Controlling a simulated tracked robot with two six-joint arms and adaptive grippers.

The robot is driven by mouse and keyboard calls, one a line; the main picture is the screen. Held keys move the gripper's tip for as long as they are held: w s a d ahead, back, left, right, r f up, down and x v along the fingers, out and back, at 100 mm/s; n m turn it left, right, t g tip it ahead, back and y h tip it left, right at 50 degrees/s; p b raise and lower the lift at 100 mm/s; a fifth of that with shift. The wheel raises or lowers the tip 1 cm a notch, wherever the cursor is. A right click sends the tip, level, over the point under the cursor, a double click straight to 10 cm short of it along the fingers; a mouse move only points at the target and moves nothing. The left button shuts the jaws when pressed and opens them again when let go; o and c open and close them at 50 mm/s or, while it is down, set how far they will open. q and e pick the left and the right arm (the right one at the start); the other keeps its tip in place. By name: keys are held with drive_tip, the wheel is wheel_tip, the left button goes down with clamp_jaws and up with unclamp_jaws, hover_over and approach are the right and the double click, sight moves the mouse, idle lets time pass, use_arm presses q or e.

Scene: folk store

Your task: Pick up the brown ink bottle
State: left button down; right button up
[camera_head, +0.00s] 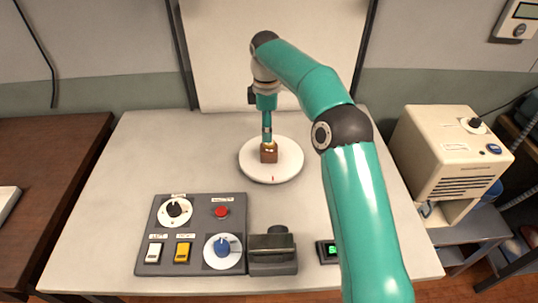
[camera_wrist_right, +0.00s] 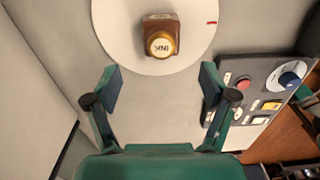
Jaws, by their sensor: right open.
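The brown ink bottle (camera_head: 269,155) stands upright on a round white plate (camera_head: 287,172) in the head view. In the right wrist view the bottle (camera_wrist_right: 161,36) shows its gold cap marked INK, and the white plate (camera_wrist_right: 112,28) lies under it. My right gripper (camera_wrist_right: 162,80) is open and empty, with its two fingers spread to either side, short of the bottle in that picture. In the head view my right gripper (camera_head: 267,133) is just above or behind the bottle, partly hiding it. I cannot tell the exact gap. My left gripper is not in view.
A grey control panel (camera_head: 195,203) with knobs and switches lies at the table's front left. A dark block-like device (camera_head: 272,252) and a small green display (camera_head: 328,250) stand beside it. A beige machine (camera_head: 448,150) stands at the right. The table left of the plate is clear.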

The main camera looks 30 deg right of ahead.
sight(269, 150)
wheel_tip(269, 150, down, 4)
drive_tip(key=shift+s+r, duration=0.1)
drive_tip(key=shift+s, duration=0.05)
drive_tip(key=shift+s+d+f, duration=0.1)
drive_tip(key=shift+f, duration=1.25)
drive_tip(key=shift+s+d+f, duration=0.1)
drive_tip(key=shift+f, duration=1.25)
drive_tip(key=c, duration=1.4)
drive_tip(key=shift+o, duration=0.2)
drive_tip(key=shift+r, duration=0.1)
